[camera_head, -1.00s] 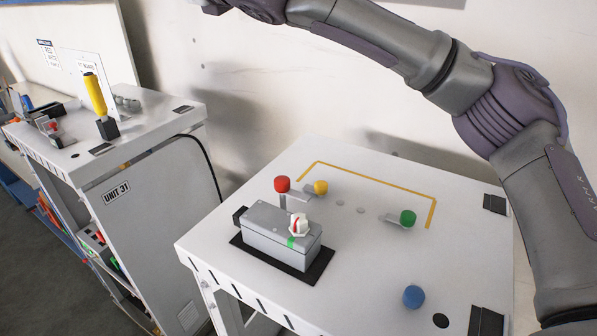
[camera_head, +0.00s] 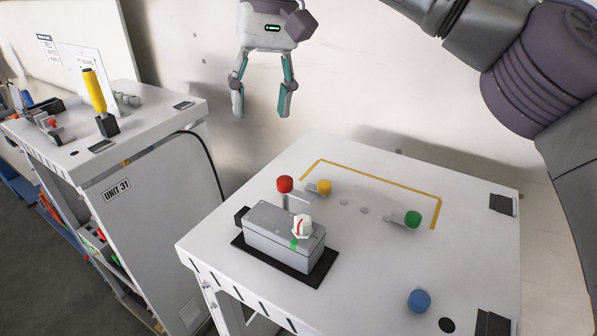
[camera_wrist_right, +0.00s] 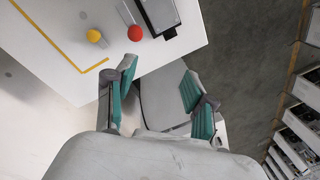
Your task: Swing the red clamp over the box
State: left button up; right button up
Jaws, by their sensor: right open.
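The red clamp (camera_head: 285,184) stands beside the back edge of the grey box (camera_head: 283,238), its round red knob on a post with a short grey arm. The box sits on a black mat on the white table and bears a white knob (camera_head: 302,226) with a red mark. My right gripper (camera_head: 262,112) hangs open and empty above and behind the table, pointing down, apart from the clamp. In the right wrist view the red clamp (camera_wrist_right: 135,33) lies beyond the open fingers (camera_wrist_right: 157,95), next to the box (camera_wrist_right: 160,14). My left gripper is not in view.
A yellow-topped clamp (camera_head: 324,187), a green one (camera_head: 412,219) and a blue knob (camera_head: 419,300) stand on the same table (camera_head: 370,270). A yellow line (camera_head: 380,182) marks its back part. Another unit (camera_head: 150,150) with a yellow handle (camera_head: 94,90) stands at left.

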aim_at(285, 179)
jog(key=shift+h, duration=0.8)
jog(key=d+f+p, duration=0.1)
jog(key=f, duration=0.3)
jog(key=d+f+p, duration=0.1)
jog(key=f, duration=0.4)
jog(key=f+p, duration=0.1)
jog(key=f, duration=0.3)
jog(key=shift+w+d+f, duration=0.15)
jog(key=shift+d+f, duration=0.2)
jog(key=shift+d, duration=0.05)
grip_shut()
jog(key=shift+m, duration=0.3)
